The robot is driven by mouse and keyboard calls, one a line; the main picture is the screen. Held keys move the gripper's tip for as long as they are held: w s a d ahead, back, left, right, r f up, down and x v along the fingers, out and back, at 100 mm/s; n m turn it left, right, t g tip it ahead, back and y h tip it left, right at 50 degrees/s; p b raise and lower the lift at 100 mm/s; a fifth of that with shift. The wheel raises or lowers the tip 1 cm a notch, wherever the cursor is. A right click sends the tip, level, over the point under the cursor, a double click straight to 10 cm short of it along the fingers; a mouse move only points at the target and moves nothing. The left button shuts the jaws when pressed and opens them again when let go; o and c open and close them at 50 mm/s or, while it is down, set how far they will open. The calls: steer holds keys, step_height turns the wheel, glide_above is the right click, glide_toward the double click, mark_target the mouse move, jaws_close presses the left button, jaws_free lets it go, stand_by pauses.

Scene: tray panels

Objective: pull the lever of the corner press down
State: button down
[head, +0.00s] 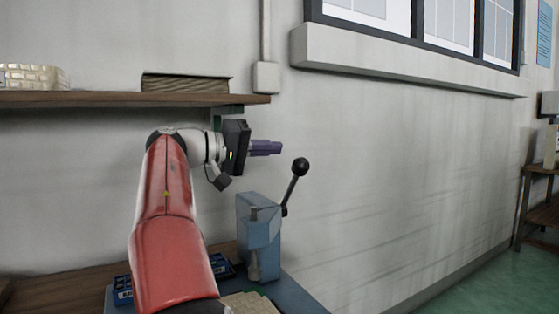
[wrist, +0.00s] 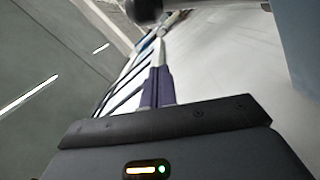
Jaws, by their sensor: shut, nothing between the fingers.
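The corner press (head: 258,228) is a blue-grey block on the bench at the wall. Its lever (head: 291,189) rises from the right side, tilted up and to the right, and ends in a black ball knob (head: 300,167). My gripper (head: 280,147) has purple fingers, shut and empty, pointing right. In the head view the fingertips are a little above and left of the knob, with a visible gap between them. In the wrist view the shut fingers (wrist: 160,75) point up the picture. A dark rounded thing (wrist: 145,8), apparently the knob, is cut off at the top edge.
A wooden shelf (head: 100,99) on the wall is behind and left of my gripper. A pale ledge (head: 400,63) runs under the window at right. Blue trays (head: 222,266) lie on the bench, partly hidden by my arm. Space right of the lever is free up to the wall.

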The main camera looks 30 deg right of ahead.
mark_target(290, 190)
steer(key=shift+s+d+f+b, duration=0.1)
steer(key=shift+s+f+b, duration=0.25)
steer(key=shift+s, duration=0.25)
steer(key=shift+s+d+f+b, duration=0.1)
steer(key=shift+s+f+b, duration=0.25)
steer(key=shift+s, duration=0.25)
steer(key=shift+s+d+f+b, duration=0.1)
steer(key=shift+s+f+b, duration=0.2)
steer(key=shift+s, duration=0.3)
steer(key=s+f+m+b, duration=0.1)
steer(key=b, duration=0.2)
steer(key=s+f+m+b, duration=0.1)
steer(key=s+m+b, duration=0.1)
steer(key=b, duration=0.2)
steer(key=s+f+m+b, duration=0.1)
steer(key=s+b, duration=0.1)
steer(key=b, duration=0.1)
steer(key=shift+a+f+m+t+b, duration=0.1)
steer(key=shift+a+m+t+b, duration=0.05)
steer(key=shift+m+t+b, duration=0.15)
